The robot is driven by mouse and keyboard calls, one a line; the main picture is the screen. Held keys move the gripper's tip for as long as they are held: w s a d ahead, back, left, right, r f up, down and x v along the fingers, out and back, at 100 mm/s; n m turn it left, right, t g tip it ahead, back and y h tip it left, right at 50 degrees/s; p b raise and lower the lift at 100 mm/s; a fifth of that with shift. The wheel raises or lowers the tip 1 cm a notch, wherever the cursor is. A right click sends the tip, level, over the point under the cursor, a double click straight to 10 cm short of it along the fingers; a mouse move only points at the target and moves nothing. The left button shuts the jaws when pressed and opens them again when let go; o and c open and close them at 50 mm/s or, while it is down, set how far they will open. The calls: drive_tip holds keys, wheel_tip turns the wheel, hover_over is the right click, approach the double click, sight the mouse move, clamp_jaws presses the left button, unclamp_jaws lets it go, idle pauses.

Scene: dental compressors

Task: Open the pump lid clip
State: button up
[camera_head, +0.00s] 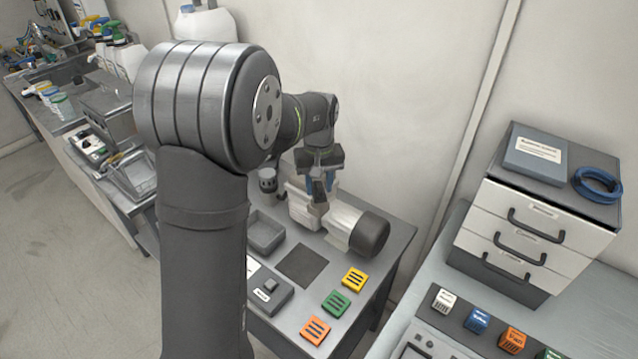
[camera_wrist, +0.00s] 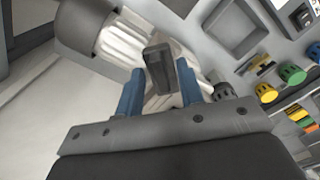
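The pump (camera_head: 342,222) lies on the grey bench, with a pale body and a dark rounded end cap at its right. My gripper (camera_head: 319,184) points down over the pump's left part. In the wrist view, its two blue fingers (camera_wrist: 158,88) are spread apart. A dark upright tab (camera_wrist: 160,66), which looks like the lid clip, stands in the gap between them; clear space shows at its sides. The pale pump body (camera_wrist: 122,42) shows behind it. The clip's lower end and its hinge are hidden. In the head view the fingers partly hide the clip.
On the bench are a grey tray (camera_head: 266,238), a dark square pad (camera_head: 302,265), a grey box (camera_head: 268,296) and yellow, green and orange blocks (camera_head: 336,304) at the front. A drawer unit (camera_head: 535,235) stands on the right-hand bench. A wall is close behind the pump.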

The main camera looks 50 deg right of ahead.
drive_tip(key=shift+c, duration=0.4)
clamp_jaws()
drive_tip(key=shift+m, duration=0.3)
drive_tip(key=m, duration=0.3)
drive_tip(key=shift+m, duration=0.3)
drive_tip(key=m, duration=0.4)
drive_tip(key=shift+m, duration=0.3)
drive_tip(key=m, duration=0.4)
drive_tip(key=shift+w+m, duration=0.1)
drive_tip(key=shift+m, duration=2.4)
